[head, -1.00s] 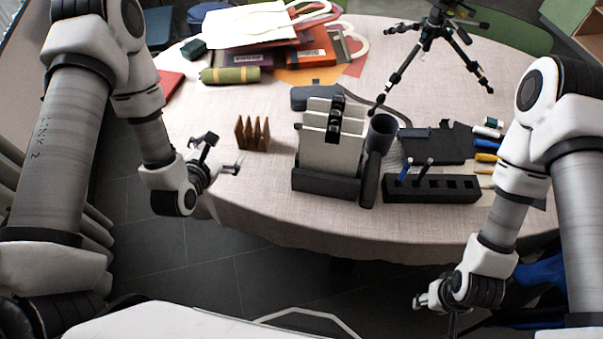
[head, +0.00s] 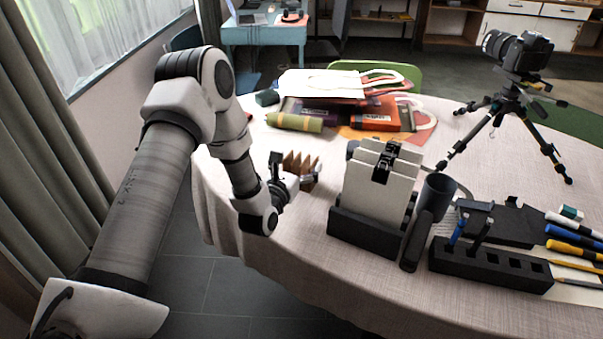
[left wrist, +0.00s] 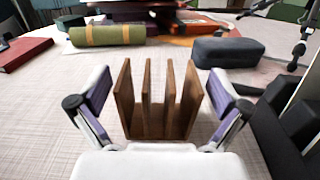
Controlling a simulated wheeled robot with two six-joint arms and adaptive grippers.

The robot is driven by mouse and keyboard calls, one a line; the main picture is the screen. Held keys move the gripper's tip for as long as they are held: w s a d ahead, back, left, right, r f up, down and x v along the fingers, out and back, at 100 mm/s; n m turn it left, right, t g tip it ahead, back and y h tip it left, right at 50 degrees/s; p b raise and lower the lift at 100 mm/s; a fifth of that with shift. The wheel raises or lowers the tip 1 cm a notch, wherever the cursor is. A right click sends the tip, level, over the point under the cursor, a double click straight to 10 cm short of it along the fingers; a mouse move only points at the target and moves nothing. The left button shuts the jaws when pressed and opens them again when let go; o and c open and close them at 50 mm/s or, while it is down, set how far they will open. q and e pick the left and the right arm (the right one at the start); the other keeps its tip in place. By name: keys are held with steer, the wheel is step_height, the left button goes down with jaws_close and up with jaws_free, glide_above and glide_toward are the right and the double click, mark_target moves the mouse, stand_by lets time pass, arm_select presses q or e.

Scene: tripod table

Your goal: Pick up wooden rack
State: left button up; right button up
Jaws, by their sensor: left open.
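The wooden rack (head: 303,165) is a small brown stand with several upright slats on the table, left of the black holder. It also shows upright in the middle of the left wrist view (left wrist: 158,105). My left gripper (head: 294,172) is open at the near side of the rack, which partly hides the rack in the head view. In the left wrist view the two fingers (left wrist: 160,112) stand on either side of the rack, with a gap visible on each side. My right gripper is out of view.
A black holder with pale panels (head: 365,232) stands right of the rack, with a dark cup (head: 437,194) beside it. A black pen block (head: 490,268) is farther right. An olive roll (head: 294,122) and bags lie behind. A tripod (head: 510,105) stands at back right.

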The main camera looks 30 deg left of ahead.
arm_select(q)
steer(key=shift+w+a, duration=0.2)
steer(key=shift+w, duration=0.55)
steer(key=c, duration=1.1)
